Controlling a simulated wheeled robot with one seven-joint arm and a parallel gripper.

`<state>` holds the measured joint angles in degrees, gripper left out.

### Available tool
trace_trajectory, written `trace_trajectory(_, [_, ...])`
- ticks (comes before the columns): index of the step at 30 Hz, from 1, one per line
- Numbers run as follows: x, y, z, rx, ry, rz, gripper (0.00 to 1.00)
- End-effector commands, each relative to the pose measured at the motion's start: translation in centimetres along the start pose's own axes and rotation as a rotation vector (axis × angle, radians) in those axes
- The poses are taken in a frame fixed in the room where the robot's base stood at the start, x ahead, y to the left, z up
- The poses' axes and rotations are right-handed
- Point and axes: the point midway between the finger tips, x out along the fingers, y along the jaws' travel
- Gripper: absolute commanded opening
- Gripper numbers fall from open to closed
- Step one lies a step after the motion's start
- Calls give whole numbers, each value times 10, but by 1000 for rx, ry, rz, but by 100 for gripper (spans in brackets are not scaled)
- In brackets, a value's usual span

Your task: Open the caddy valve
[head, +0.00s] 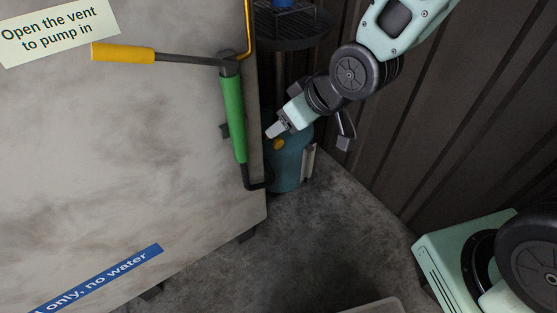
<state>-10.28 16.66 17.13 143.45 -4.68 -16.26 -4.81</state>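A teal rounded tank (287,176), which looks like the caddy, stands on the floor behind the right edge of a big pale panel. A small orange-yellow knob (278,144) shows on its upper front; I cannot tell for sure that it is the valve, or how it is set. My gripper (309,138) is open, with its fingers spread wide over the tank's upper part. The left finger's tip is close to the knob in the picture; contact cannot be told. Part of the tank is hidden by the panel and my gripper.
The pale panel (130,150) fills the left side, bearing a green hand pump (233,118) with a yellow-gripped lever (123,53). A dark round shelf (290,35) stands above the tank. A dark ribbed wall (440,130) is at right. Grey floor (310,240) lies open in front.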

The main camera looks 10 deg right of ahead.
Motion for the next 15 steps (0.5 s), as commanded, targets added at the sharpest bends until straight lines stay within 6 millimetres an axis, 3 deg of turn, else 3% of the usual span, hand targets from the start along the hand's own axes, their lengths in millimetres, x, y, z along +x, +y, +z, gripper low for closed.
trace_trajectory(1, [34, 8, 18, 6, 33, 6, 64])
trace_trajectory(3, [60, 19, 24, 11, 88, 14, 64])
trace_trajectory(15, [190, 78, 76, 34, 410, 71, 64])
